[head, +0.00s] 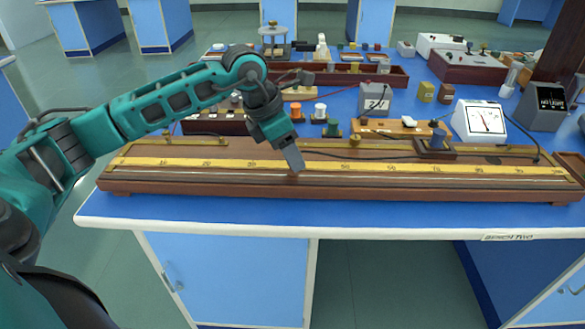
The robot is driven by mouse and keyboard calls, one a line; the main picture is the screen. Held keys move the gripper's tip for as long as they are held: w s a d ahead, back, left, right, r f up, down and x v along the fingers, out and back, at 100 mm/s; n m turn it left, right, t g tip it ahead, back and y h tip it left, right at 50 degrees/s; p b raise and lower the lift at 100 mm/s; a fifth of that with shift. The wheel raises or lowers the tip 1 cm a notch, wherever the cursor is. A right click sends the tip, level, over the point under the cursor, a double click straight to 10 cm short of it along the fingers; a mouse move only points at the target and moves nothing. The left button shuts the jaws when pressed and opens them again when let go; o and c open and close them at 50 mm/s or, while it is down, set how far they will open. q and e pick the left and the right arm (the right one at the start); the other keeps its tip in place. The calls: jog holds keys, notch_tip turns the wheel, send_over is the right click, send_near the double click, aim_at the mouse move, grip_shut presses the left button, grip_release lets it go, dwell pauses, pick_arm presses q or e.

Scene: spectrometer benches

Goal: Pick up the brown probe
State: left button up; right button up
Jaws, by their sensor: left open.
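My left gripper (293,157) reaches in from the left and points down at the long wooden metre bridge (200,180) on the blue bench. Its grey fingertips are just above or at the bridge's yellow scale, left of the middle. The jaws are open, seen nearly edge-on, so the gap between them is hidden. I cannot clearly make out a brown probe; it may be hidden behind or between the fingers. Whether the fingertips touch the bridge cannot be told. My right gripper is not in view.
Behind the bridge stand a white dial meter (480,121), a grey box (374,99), a wooden block (390,127) and a dark display box (547,106). Orange (295,112) and white spools stand nearby. The bench's front strip (250,212) is clear.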

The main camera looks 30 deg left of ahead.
pick_arm(q)
jog(key=shift+x, duration=0.85)
jog(key=shift+r, duration=0.1)
grip_shut()
